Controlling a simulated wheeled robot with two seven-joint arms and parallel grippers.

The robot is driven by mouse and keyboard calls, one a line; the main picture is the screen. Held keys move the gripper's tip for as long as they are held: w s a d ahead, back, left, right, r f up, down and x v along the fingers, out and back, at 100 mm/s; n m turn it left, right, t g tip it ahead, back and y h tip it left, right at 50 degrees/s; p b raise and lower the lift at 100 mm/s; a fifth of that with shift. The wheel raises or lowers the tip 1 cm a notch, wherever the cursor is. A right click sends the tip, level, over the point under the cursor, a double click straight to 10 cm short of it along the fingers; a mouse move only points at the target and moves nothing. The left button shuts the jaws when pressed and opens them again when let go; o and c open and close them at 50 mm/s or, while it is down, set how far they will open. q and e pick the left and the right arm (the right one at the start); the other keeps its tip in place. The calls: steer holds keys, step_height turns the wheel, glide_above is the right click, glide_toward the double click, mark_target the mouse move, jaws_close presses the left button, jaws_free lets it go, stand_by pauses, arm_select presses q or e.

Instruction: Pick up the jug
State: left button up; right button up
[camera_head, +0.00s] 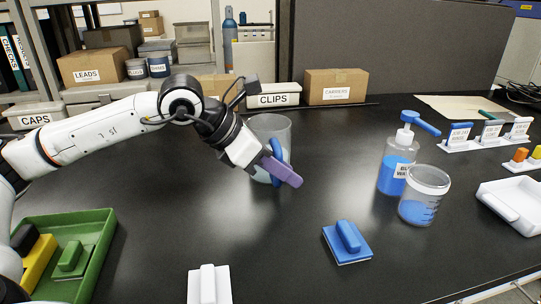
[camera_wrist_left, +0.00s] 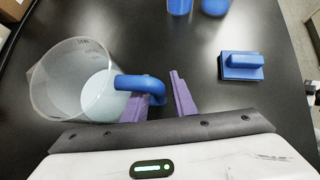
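The jug (camera_head: 271,133) is clear, with pale liquid in it and a blue handle. It stands upright on the black table, behind my left gripper in the head view. It also shows in the left wrist view (camera_wrist_left: 78,85), with its handle (camera_wrist_left: 142,84) towards the fingers. My left gripper (camera_head: 279,172) has purple fingers and is at the handle. In the left wrist view, the fingers (camera_wrist_left: 166,102) are apart, and the handle's outer part reaches over the left finger. A gap shows between the handle and the right finger. My right gripper is not in view.
A blue block with a grip (camera_head: 347,242) and a white one (camera_head: 208,285) lie nearer. A blue-liquid bottle (camera_head: 396,163) and beaker (camera_head: 424,195) stand to the right. A green tray (camera_head: 95,262) is at the left. Boxes (camera_head: 335,86) and bins (camera_head: 272,95) line the back.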

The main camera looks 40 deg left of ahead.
arm_select(q)
steer(key=shift+x, duration=0.95)
steer(key=shift+c, duration=0.3)
jaws_close()
steer(key=shift+w+r, duration=0.1)
step_height(320, 180, up, 10)
steer(key=p, duration=0.1)
